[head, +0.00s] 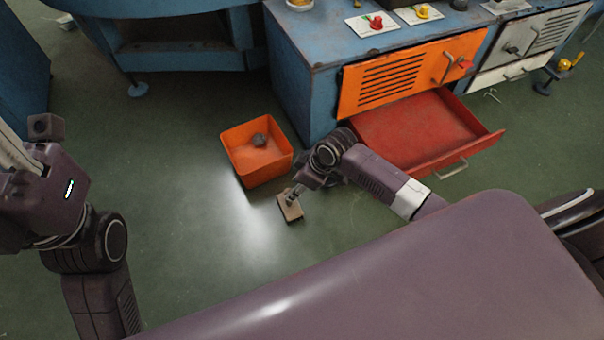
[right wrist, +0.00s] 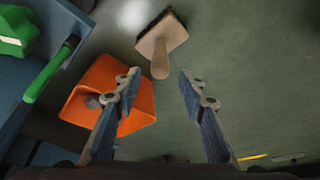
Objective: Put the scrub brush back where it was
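The scrub brush (head: 290,207) has a tan wooden block and dark bristles. It is near the front of the orange bin, low over or on the floor; I cannot tell which. In the right wrist view the brush (right wrist: 163,42) lies beyond my fingertips, its pale round handle pointing back toward the gap between them. My right gripper (right wrist: 158,88) is open, with no finger visibly touching the handle. In the head view my right gripper (head: 293,196) is small and partly hidden by its arm. My left arm is at the left edge; its gripper is not visible.
The orange bin (head: 236,150) stands on the floor and holds a dark grey lump (head: 259,140). A red drawer (head: 415,130) is pulled out below an orange door (head: 405,78) of the blue workbench (head: 300,85). The floor left of the bin is clear.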

